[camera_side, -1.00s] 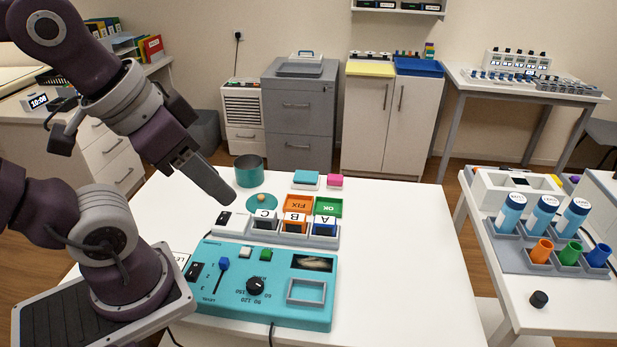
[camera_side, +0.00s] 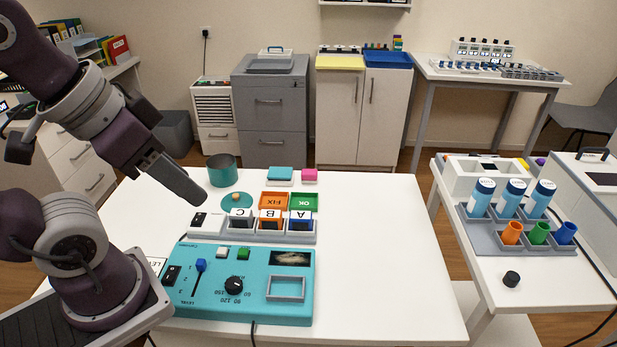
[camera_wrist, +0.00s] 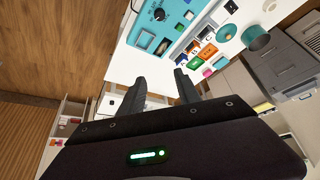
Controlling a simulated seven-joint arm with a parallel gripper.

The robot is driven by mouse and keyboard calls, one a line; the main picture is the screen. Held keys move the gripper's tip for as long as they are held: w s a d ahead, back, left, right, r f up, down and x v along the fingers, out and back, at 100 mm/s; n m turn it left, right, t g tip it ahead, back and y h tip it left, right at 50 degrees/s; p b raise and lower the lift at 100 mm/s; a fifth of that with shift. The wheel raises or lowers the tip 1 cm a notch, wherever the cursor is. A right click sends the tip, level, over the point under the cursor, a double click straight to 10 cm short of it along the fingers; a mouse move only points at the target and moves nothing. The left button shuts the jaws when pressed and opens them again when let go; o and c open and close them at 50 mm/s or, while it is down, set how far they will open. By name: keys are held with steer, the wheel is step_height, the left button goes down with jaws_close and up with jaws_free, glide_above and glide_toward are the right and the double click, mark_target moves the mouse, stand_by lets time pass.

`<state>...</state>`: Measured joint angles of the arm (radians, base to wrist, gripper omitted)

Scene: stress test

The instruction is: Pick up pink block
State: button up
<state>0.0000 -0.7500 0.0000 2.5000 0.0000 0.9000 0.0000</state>
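The pink block (camera_side: 309,175) lies at the back of the white table in the side view, just right of a teal block (camera_side: 280,174). In the wrist view a small pink patch (camera_wrist: 207,72), likely the same block, shows beyond the right finger. My gripper (camera_side: 194,198) hangs above the left part of the table, well left of the pink block and apart from it. In the wrist view my gripper's (camera_wrist: 160,78) two fingers stand apart with nothing between them.
Lettered bins (camera_side: 270,222) and a teal control panel (camera_side: 240,285) are in front. The table's right part (camera_side: 385,250) is clear.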

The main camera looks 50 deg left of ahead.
steer(key=shift+o, duration=0.4)
steer(key=shift+o, duration=1.4)
